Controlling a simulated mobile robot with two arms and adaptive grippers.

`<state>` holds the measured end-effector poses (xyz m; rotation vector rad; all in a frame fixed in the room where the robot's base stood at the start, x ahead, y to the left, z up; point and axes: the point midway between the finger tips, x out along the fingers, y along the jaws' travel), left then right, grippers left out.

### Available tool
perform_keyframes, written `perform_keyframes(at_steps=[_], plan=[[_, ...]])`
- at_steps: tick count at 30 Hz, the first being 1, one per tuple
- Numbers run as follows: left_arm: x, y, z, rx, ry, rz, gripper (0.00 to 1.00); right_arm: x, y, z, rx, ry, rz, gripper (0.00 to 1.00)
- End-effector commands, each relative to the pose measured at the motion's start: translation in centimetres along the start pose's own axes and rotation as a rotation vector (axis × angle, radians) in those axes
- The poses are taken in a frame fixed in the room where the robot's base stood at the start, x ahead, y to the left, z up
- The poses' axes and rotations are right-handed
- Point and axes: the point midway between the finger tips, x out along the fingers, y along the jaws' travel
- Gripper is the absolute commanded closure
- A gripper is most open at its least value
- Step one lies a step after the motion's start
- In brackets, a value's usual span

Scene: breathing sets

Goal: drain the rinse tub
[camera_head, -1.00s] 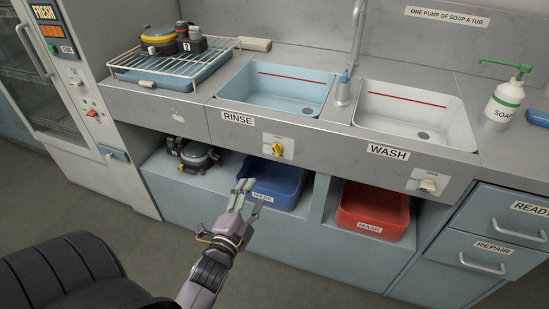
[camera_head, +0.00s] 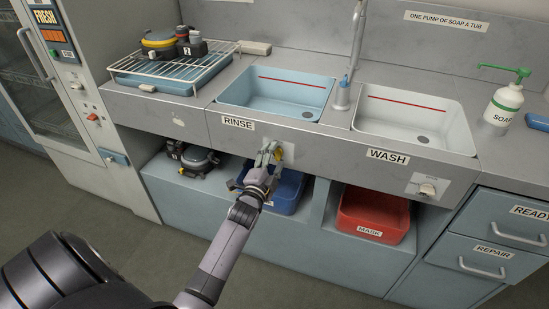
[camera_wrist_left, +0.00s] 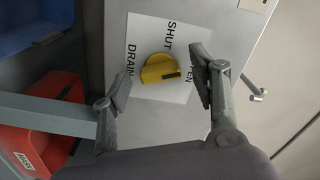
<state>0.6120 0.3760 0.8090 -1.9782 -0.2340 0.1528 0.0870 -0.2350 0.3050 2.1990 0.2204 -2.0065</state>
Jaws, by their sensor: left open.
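The light blue rinse tub (camera_head: 262,112) sits in the counter above the RINSE label, with a red line on its back wall and a drain hole at its floor. I cannot tell its water level. Its yellow drain knob (camera_wrist_left: 158,69) is on a white plate marked DRAIN, SHUT and a partly hidden OPEN. A dark mark on the knob lies toward its right side in the wrist view. My left gripper (camera_head: 270,153) is in front of the knob. In the wrist view its open fingers (camera_wrist_left: 160,88) are either side of the knob, apart from it. My right gripper is out of view.
The white wash tub (camera_head: 385,131) and its knob (camera_head: 428,190) are to the right. Below are a blue bin (camera_head: 290,187) and a red bin (camera_head: 373,214). A dark breathing set (camera_head: 190,157) sits on the lower shelf left of my gripper.

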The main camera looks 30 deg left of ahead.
Motion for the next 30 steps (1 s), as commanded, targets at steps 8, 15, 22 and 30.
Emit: perform_keyframes(at_steps=[8,15,22,30], plan=[[0.62,0.0,-0.01,0.0,0.0,0.0,0.45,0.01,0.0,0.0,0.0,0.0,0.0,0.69],[0.59,0.0,-0.01,0.0,0.0,0.0,0.54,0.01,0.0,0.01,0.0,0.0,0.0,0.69],[0.57,0.01,-0.01,0.0,0.0,0.0,0.7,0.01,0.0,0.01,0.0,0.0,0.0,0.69],[0.56,0.03,0.0,0.0,0.0,0.001,0.88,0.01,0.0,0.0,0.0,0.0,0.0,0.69]])
